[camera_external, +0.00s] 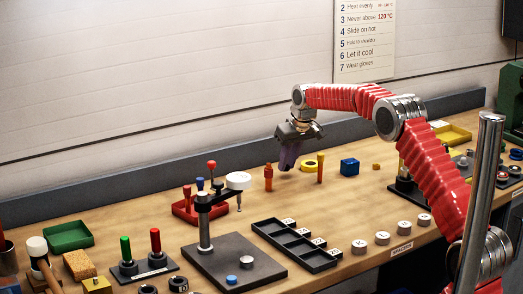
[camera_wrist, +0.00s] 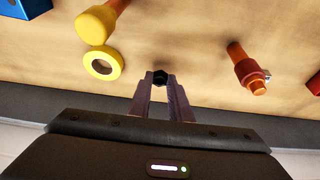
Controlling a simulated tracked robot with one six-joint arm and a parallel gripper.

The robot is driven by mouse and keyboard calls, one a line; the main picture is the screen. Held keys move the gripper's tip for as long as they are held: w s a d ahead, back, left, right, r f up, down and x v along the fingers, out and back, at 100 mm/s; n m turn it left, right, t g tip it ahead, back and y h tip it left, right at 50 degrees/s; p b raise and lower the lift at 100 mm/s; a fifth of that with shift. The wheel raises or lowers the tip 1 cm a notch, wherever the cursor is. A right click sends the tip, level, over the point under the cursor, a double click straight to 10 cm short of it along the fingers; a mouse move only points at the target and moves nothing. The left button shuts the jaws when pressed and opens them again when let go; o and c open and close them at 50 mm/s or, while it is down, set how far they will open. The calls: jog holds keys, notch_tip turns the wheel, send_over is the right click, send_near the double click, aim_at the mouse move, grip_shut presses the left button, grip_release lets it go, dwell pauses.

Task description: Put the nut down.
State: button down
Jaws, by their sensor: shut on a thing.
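A small dark nut (camera_wrist: 160,77) sits between the tips of my gripper's fingers in the wrist view. My gripper (camera_wrist: 160,88) is shut on it. In the external view my gripper (camera_external: 287,167) points down over the back part of the wooden bench, between an orange-red tool and a yellow ring. The nut cannot be made out in the external view. Whether it touches the bench top or hangs just above it, I cannot tell.
A yellow ring (camera_wrist: 103,63), a yellow-headed peg (camera_wrist: 97,24) and a blue block (camera_external: 349,167) lie on one side. The orange-red tool (camera_wrist: 247,70) stands on the other. A black compartment tray (camera_external: 297,246) is nearer the front. Bare bench surrounds the fingertips.

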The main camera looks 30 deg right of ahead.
jog(key=shift+f, duration=0.85)
jog(key=shift+f, duration=0.1)
jog(key=c, duration=1.6)
grip_release()
jog(key=shift+v, duration=6.1)
